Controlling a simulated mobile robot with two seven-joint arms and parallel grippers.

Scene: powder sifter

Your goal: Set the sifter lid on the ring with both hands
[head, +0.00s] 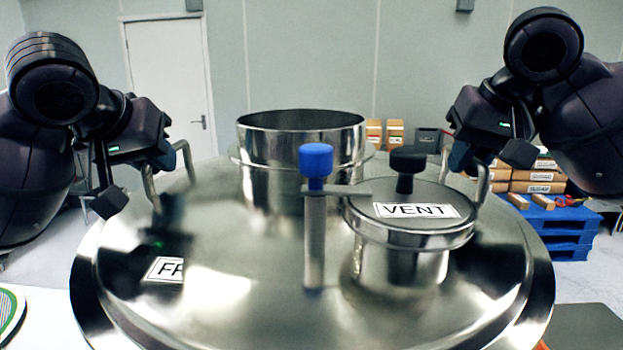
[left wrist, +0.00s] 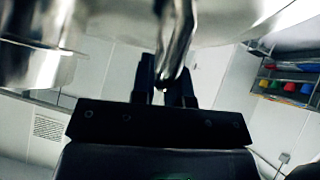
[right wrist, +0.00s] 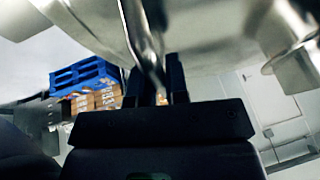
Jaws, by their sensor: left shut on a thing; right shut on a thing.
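The sifter lid (head: 240,290) is a large round shiny steel disc filling the lower middle of the head view. It carries an open steel collar, a blue-knobbed post (head: 316,160) and a capped port labelled VENT (head: 415,211). My left gripper (head: 150,178) is shut on the lid's left handle (head: 186,158), which shows between its fingers in the left wrist view (left wrist: 172,60). My right gripper (head: 482,165) is shut on the right handle (head: 484,186), also between the fingers in the right wrist view (right wrist: 145,50). A steel rim (head: 85,285) shows below the lid's edge; I cannot tell whether it is the ring.
A blue pallet (head: 555,228) with cardboard boxes (head: 535,180) stands behind on the right. A white door (head: 168,80) is in the back wall. A white surface with a green-striped round item (head: 10,308) lies at the lower left, and a dark surface (head: 585,325) at the lower right.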

